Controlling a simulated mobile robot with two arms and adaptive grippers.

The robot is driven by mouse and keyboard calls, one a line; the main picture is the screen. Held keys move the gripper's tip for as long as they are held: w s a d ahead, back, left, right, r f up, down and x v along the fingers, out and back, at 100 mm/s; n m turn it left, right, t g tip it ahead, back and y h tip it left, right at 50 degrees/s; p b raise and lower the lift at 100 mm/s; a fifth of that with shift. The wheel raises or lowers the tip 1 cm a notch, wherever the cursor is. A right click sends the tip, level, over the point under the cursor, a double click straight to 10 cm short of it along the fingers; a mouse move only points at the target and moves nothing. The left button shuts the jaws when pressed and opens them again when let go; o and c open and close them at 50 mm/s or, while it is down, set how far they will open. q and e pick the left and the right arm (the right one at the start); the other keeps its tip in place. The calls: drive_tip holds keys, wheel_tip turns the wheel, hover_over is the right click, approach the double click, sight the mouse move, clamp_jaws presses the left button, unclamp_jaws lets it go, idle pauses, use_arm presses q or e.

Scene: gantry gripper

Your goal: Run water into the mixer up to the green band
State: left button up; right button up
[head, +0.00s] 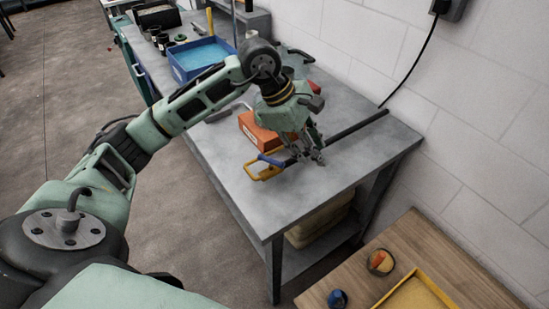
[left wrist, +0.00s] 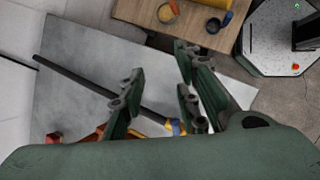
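I cannot make out a mixer, a green band or running water in either view. My left gripper (head: 310,157) is low over the grey table (head: 365,150), beside a long dark bar (head: 358,126). In the left wrist view its fingers (left wrist: 155,82) are spread apart, with nothing held between them. The bar (left wrist: 75,77) shows beyond the fingers, running toward a blue and yellow part (left wrist: 176,127). In the head view this yellow part (head: 259,174) is a loop near the table's front edge. My right gripper is not in view.
An orange block (head: 256,137) lies behind the yellow loop. A blue tray (head: 183,71) and dark cups stand farther back. A wooden table (head: 437,252) at lower right holds a yellow tray (head: 388,296), a round bowl (head: 380,262) and a blue item (head: 337,299). A brick wall borders the right.

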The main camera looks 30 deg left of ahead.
sight(274, 160)
use_arm(q)
drive_tip(key=s+a+f+y, duration=0.1)
drive_tip(key=a+f+y, duration=0.3)
drive_tip(key=a, duration=0.7)
drive_tip(key=shift+n+g+y, duration=0.4)
drive_tip(key=shift+y, duration=0.2)
drive_tip(key=f, duration=0.2)
drive_tip(key=f+p, duration=0.1)
drive_tip(key=f, duration=0.1)
drive_tip(key=w+f, duration=0.1)
drive_tip(key=f, duration=0.1)
drive_tip(key=shift+w+d+f+p, duration=0.1)
drive_tip(key=shift+d+f+p, duration=0.1)
drive_tip(key=shift+f+p, duration=0.1)
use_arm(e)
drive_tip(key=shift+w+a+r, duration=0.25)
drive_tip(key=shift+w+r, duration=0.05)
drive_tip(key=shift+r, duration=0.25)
use_arm(q)
drive_tip(key=shift+c, duration=0.6)
drive_tip(key=shift+r, duration=0.1)
clamp_jaws()
